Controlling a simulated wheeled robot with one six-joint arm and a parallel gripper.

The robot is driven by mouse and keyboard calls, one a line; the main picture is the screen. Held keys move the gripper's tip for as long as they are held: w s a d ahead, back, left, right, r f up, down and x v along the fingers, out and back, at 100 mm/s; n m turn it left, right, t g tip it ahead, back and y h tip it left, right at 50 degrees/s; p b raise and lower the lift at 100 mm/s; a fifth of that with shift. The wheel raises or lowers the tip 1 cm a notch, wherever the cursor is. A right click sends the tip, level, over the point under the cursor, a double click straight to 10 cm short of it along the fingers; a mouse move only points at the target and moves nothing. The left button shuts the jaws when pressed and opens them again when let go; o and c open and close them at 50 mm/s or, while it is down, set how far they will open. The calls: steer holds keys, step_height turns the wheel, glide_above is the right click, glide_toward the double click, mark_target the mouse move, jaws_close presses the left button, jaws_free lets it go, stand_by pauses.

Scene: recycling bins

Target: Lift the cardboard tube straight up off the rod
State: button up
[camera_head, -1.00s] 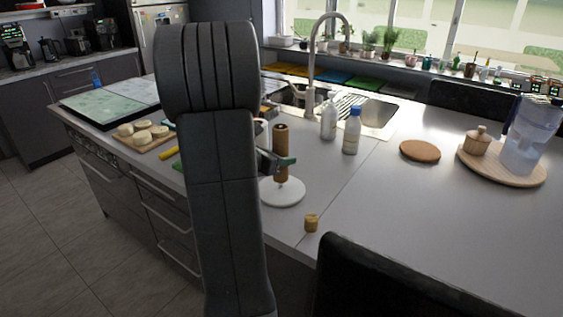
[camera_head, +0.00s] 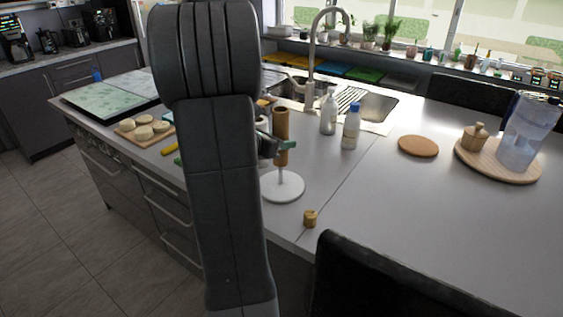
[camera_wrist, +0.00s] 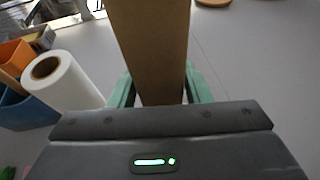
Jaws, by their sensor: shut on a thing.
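The brown cardboard tube (camera_head: 281,124) is upright in the head view, above a white round base (camera_head: 284,188). A short length of the white rod (camera_head: 281,175) shows between the tube's lower end and the base. Whether the rod still reaches inside the tube is hidden. My gripper (camera_head: 279,146) is shut on the tube's lower half, with its green fingers on either side. In the wrist view the tube (camera_wrist: 150,50) stands between the green fingers, and its lower end is hidden behind my gripper's body.
A white paper roll (camera_wrist: 62,82) stands left of the tube in the wrist view, beside orange and blue containers. White bottles (camera_head: 351,128) stand right of the tube. A small cork (camera_head: 310,218) lies near the counter's front edge.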

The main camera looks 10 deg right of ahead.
mark_target(275, 113)
steer(key=shift+r+p, duration=2.9)
steer(key=shift+r, duration=1.1)
steer(key=shift+r+p, duration=2.35)
steer(key=shift+r, duration=0.9)
steer(key=shift+f, duration=0.1)
